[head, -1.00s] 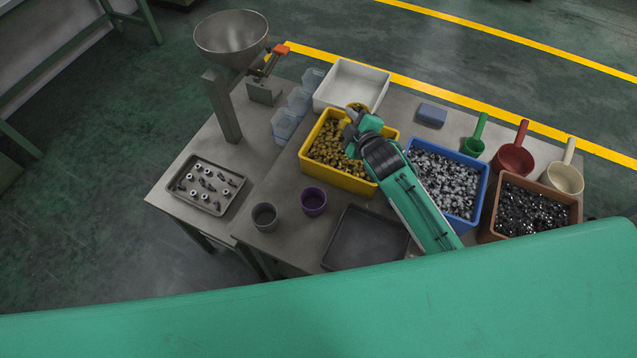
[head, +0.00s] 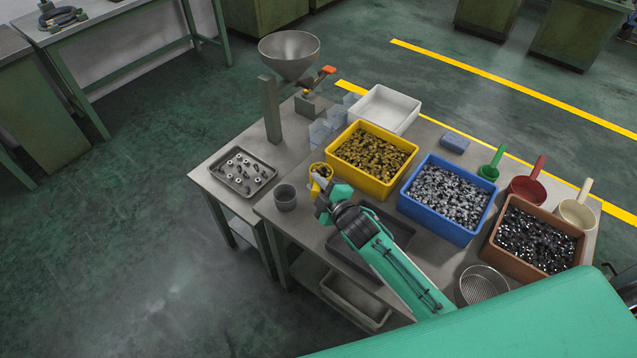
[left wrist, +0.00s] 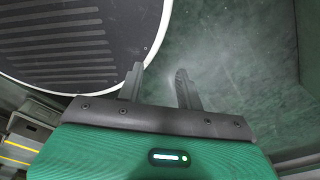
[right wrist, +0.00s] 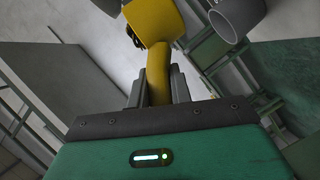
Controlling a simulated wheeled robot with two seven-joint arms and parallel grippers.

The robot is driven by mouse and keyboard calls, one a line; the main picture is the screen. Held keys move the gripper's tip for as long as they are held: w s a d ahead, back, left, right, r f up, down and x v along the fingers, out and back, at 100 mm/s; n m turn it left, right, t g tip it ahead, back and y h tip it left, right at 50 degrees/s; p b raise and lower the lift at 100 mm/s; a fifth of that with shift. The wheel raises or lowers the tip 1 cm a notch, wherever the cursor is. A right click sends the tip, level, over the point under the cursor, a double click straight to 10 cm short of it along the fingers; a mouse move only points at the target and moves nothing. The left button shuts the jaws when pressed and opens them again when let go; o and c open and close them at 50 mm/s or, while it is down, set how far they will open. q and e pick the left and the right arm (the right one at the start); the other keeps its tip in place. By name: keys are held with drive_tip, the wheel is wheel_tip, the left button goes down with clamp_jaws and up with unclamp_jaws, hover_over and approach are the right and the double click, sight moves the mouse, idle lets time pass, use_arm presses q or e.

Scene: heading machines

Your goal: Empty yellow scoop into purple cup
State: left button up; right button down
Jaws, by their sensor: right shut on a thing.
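My right gripper (head: 322,192) is shut on the handle of the yellow scoop (head: 319,172), left of the yellow bin and near the grey cup (head: 285,197). In the right wrist view the scoop (right wrist: 152,22) extends ahead of the fingers (right wrist: 158,88), its handle between them. A grey cup (right wrist: 238,15) shows at the upper right there. The scoop's contents are not clear. My left gripper (left wrist: 158,88) is open and empty, away from the table.
The yellow bin (head: 338,152) of brass-coloured parts, blue bin (head: 407,203) and brown bin (head: 489,242) stand to the right. A dark tray (head: 398,228) lies beneath my right arm. A tray of small parts (head: 262,185) and a metal bowl (head: 289,52) are leftward.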

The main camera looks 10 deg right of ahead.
drive_tip(key=shift+w+d+f+m+y+b, duration=0.15)
drive_tip(key=shift+f+m+b, duration=0.2)
drive_tip(key=shift+m, duration=0.05)
drive_tip(key=shift+w+d+f+m+y+b, duration=0.15)
drive_tip(key=shift+f+m+b, duration=0.15)
drive_tip(key=shift+f+m, duration=0.1)
drive_tip(key=shift+d+r+m, duration=0.2)
drive_tip(key=shift+r+m, duration=0.05)
drive_tip(key=shift+m, duration=0.25)
drive_tip(key=w+d+m+y+b, duration=0.2)
drive_tip(key=d+m+b, duration=0.5)
drive_tip(key=m+b, duration=0.2)
drive_tip(key=m, duration=0.2)
drive_tip(key=shift+m+t, duration=0.3)
